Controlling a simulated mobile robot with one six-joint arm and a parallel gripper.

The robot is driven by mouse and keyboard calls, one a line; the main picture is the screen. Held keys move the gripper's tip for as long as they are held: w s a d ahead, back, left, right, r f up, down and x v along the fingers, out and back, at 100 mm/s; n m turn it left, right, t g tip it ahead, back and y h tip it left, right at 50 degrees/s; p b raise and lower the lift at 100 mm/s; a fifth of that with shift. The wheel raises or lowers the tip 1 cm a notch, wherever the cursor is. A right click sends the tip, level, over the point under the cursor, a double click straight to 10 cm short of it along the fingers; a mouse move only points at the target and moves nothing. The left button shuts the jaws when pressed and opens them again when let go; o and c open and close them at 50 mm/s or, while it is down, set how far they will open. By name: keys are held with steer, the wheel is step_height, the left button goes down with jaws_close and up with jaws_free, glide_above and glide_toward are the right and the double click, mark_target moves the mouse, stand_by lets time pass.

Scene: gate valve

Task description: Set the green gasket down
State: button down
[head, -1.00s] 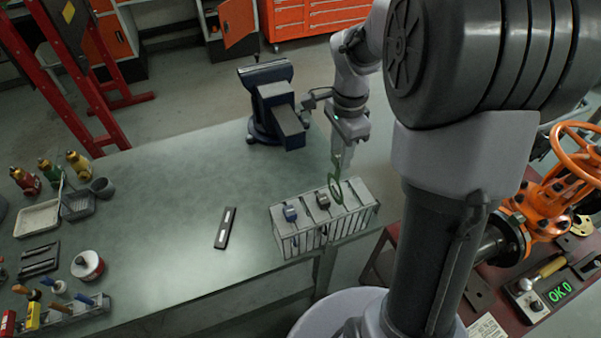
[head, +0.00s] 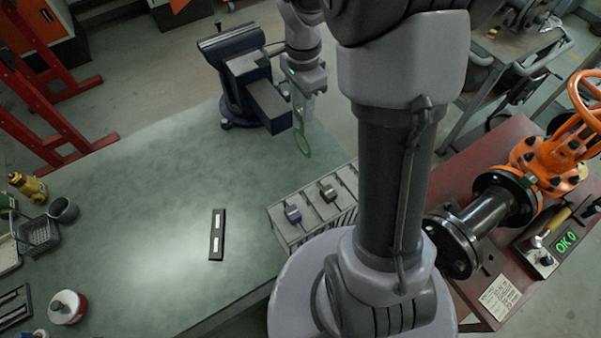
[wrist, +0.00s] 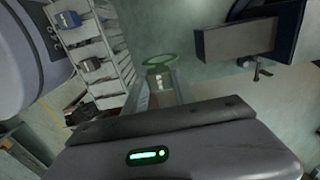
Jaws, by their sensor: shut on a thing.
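The green gasket (head: 297,141) is a thin ring with a tab. My gripper (head: 299,112) is shut on the tab, and the ring hangs below the fingers, steeply tilted in the head view. It appears above the grey-green bench (head: 165,200), between the vise and the slotted rack; the exact gap to the bench is hard to tell. In the wrist view the gasket (wrist: 147,62) shows as a flat ellipse just beyond my fingertips (wrist: 160,82).
A blue vise (head: 262,98) stands close left of the gripper. The slotted rack (head: 285,225) holds blue and dark grey clips at the bench edge. A black plate (head: 216,235) with light marks lies on the bench. Bare bench surrounds it. An orange-wheeled valve (head: 545,160) stands right.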

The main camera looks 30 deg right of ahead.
mark_target(301, 132)
steer(key=f+b, duration=0.1)
steer(key=f, duration=0.2)
steer(key=f+b, duration=0.1)
steer(key=f, duration=0.3)
steer(key=f+b, duration=0.1)
steer(key=f, duration=0.3)
steer(key=shift+w+f, duration=0.15)
steer(key=shift+w, duration=0.1)
steer(key=shift+f+b, duration=0.1)
steer(key=shift+b, duration=0.25)
steer(key=c, duration=1)
jaws_free()
